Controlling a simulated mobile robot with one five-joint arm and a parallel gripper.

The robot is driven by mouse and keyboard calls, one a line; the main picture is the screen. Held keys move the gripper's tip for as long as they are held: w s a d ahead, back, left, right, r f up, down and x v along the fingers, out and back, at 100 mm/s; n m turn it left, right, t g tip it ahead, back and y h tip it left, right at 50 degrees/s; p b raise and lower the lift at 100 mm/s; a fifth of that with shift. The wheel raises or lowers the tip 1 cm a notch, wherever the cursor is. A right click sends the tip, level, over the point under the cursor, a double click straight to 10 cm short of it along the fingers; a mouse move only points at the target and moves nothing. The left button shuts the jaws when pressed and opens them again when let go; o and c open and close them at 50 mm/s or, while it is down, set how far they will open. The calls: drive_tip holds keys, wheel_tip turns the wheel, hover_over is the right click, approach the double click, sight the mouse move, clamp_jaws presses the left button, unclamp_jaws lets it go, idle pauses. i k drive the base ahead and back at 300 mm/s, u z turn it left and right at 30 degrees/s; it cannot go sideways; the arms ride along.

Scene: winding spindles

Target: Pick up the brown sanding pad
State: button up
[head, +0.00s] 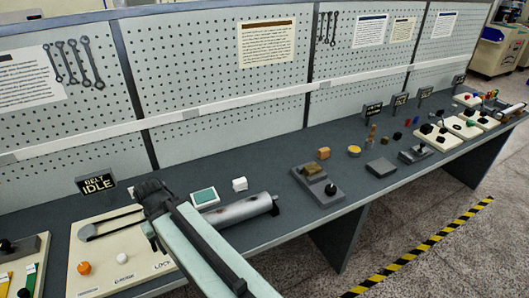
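A small tan-brown block (323,153) lies on the grey bench (265,165), right of the picture's middle. A darker brown block (313,168) sits on a grey fixture just in front of it. I cannot tell for sure which of these is the brown sanding pad. My gripper (150,187) is at the left over the bench, above a cream board and well left of both blocks. Its fingers are too dark and small to tell whether they are open, and I see nothing clearly held.
A grey cylinder (236,211), a teal-topped box (205,197) and a white block (240,184) lie between my gripper and the blocks. The cream board (100,262) carries a belt and knobs. Pegboard (215,80) closes the back. Several small items stand farther right.

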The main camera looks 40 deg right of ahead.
sight(323, 153)
drive_tip(key=u, duration=2.75)
drive_tip(key=k, duration=2.7)
drive_tip(key=z, duration=1.1)
drive_tip(key=i, duration=0.55)
drive_tip(key=u, duration=0.05)
